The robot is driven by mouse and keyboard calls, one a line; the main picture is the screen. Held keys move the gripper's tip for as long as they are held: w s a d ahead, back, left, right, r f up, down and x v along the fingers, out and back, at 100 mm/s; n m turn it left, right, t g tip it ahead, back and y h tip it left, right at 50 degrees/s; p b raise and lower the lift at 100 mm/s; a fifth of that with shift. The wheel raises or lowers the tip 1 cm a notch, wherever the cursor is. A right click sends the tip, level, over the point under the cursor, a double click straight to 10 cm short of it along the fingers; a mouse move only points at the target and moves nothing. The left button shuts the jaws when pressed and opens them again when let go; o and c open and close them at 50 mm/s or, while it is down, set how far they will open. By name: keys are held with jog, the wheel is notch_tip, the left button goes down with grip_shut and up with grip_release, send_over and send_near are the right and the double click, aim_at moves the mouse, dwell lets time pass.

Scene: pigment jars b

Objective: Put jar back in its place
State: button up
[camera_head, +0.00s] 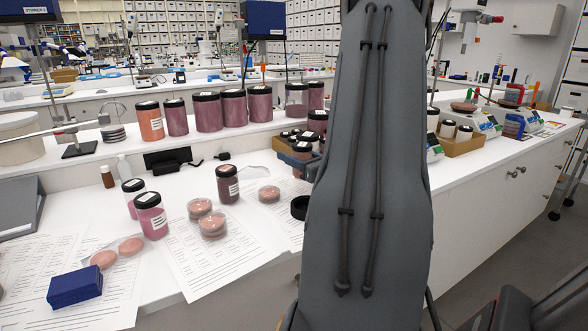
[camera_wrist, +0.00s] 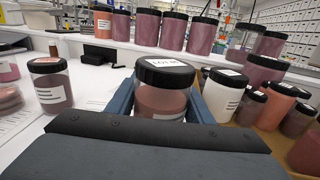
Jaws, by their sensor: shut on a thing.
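My gripper (camera_wrist: 160,100) is shut on a jar (camera_wrist: 163,101) with a black lid, a white lid label and pinkish-brown contents. The blue fingers lie on either side of it, and the jar looks upright. Its base is hidden in the wrist view. In the head view my gripper (camera_head: 294,163) shows beside my arm, with the held jar (camera_head: 302,153) partly hidden. A row of black-lidded jars stands on the raised shelf (camera_head: 180,138), with an orange jar (camera_head: 150,122) at its left end and purple jars (camera_head: 233,108) to its right.
Small jars stand in a cardboard tray (camera_wrist: 272,142) right of my gripper. A brown-purple jar (camera_head: 228,185) and pink jars (camera_head: 150,218) stand on the bench, near petri dishes (camera_head: 212,226), papers and a blue box (camera_head: 75,287). My arm hides the bench's middle right.

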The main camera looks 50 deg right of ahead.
jog(key=shift+f, duration=2.15)
jog(key=shift+f, duration=0.1)
jog(key=o, duration=1.2)
jog(key=shift+s+p, duration=0.15)
jog(key=shift+p, duration=0.15)
jog(key=s, duration=0.4)
jog(key=s+a+b, duration=0.1)
jog(key=s, duration=0.2)
jog(key=s+b, duration=0.1)
jog(key=s, duration=0.3)
jog(key=shift+s+a, duration=0.2)
jog(key=shift+s, duration=0.15)
